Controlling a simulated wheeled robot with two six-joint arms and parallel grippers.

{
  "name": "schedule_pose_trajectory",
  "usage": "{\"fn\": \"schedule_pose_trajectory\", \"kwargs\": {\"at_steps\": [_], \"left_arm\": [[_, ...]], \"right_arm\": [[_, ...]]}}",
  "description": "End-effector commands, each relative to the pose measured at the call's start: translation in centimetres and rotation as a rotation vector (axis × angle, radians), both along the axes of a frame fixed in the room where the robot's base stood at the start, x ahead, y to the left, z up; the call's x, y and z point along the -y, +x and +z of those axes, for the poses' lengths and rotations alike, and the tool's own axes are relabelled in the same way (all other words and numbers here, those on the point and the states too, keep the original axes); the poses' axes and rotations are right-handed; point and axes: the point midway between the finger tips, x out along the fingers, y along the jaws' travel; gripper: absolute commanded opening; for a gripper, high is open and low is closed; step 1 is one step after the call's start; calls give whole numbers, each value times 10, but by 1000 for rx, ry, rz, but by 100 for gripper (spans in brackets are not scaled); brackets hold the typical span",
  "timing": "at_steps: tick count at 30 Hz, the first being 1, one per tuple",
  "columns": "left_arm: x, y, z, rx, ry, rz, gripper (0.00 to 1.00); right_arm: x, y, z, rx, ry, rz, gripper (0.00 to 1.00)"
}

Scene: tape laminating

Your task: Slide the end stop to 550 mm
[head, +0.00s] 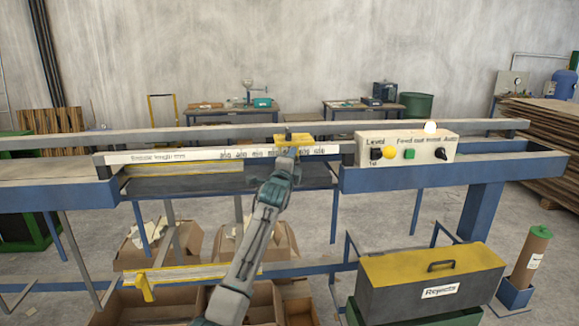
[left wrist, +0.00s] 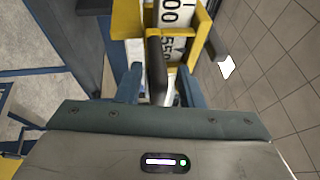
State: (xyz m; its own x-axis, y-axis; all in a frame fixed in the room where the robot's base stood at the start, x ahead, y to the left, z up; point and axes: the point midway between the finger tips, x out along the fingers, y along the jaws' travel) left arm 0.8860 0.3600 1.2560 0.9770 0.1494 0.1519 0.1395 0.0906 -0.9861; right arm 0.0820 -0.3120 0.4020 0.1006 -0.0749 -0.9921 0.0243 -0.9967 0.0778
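The yellow end stop (head: 293,138) sits on the white scale rail (head: 190,155), toward the right part of its printed numbers. In the left wrist view the yellow end stop (left wrist: 204,38) frames a piece of the scale (left wrist: 174,22), where "550" and part of another number ending in "00" show. The exact reading cannot be told. A dark upright handle (left wrist: 157,65) stands in front of it. My left gripper (head: 284,160) is at the stop; in the wrist view its fingers (left wrist: 157,88) stand either side of the handle with small gaps. My right gripper is not in view.
A control box (head: 408,148) with knobs and a green button stands right of the scale. Below are a yellow-lidded rejects box (head: 430,275) and open cardboard boxes (head: 180,300). A blue bench frame (head: 440,178) runs across. A brown cylinder (head: 530,255) stands at right.

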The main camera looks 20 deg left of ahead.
Motion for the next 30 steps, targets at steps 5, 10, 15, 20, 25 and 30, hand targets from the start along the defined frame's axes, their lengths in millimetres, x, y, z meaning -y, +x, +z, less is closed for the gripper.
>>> {"fn": "schedule_pose_trajectory", "kwargs": {"at_steps": [5, 10, 15, 20, 25, 30], "left_arm": [[3, -18, -7, 0, 1, 0, 34], [7, -47, -12, 1, 1, 0, 34], [11, -75, -15, 3, 1, 0, 34], [14, -94, -15, 4, 2, 0, 34], [15, -103, -16, 3, 1, 0, 34], [16, -103, -15, 2, 0, 0, 34]], "right_arm": [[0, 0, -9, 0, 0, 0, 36], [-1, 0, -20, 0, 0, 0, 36], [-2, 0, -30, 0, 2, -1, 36], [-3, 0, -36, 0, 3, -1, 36], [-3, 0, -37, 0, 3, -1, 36], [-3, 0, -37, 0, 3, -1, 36]]}}
